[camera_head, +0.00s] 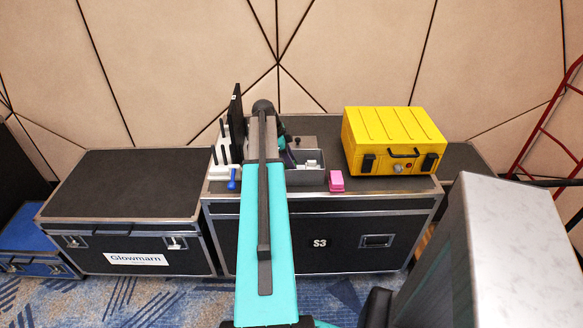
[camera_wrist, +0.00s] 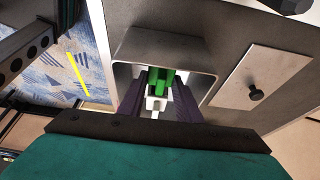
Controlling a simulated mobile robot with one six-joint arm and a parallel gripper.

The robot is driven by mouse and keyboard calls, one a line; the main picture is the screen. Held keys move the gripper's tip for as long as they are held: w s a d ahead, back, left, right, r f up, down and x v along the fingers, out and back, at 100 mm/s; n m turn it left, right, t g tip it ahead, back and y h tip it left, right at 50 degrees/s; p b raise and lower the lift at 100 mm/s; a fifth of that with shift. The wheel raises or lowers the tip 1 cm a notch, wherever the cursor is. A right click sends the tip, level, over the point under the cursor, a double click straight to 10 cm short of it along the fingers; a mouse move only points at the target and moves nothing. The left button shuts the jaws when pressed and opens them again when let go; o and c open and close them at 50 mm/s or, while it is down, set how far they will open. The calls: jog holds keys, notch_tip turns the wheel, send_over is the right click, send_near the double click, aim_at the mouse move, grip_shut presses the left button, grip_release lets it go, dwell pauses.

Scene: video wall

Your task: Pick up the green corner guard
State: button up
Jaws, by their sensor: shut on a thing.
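The green corner guard (camera_wrist: 163,78) shows in the wrist view between the dark purple fingers of my gripper (camera_wrist: 161,84). The fingers are shut on it, at the mouth of a grey open bin (camera_wrist: 140,47). A white piece (camera_wrist: 156,104) shows just below the green one in the picture; I cannot tell whether they touch. In the head view my arm hides the guard and most of my gripper, which is at the left side of the grey bin (camera_head: 318,180).
The bin stands on a black case marked S3 (camera_head: 270,230). A yellow case (camera_head: 394,140) and a pink block (camera_head: 336,181) are to its right. A white router-like device (camera_head: 222,150) and a blue item (camera_head: 232,179) are left of my arm. The left case top (camera_head: 130,180) is clear.

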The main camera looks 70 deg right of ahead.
jog(key=shift+r+b, duration=0.75)
jog(key=shift+r, duration=4.15)
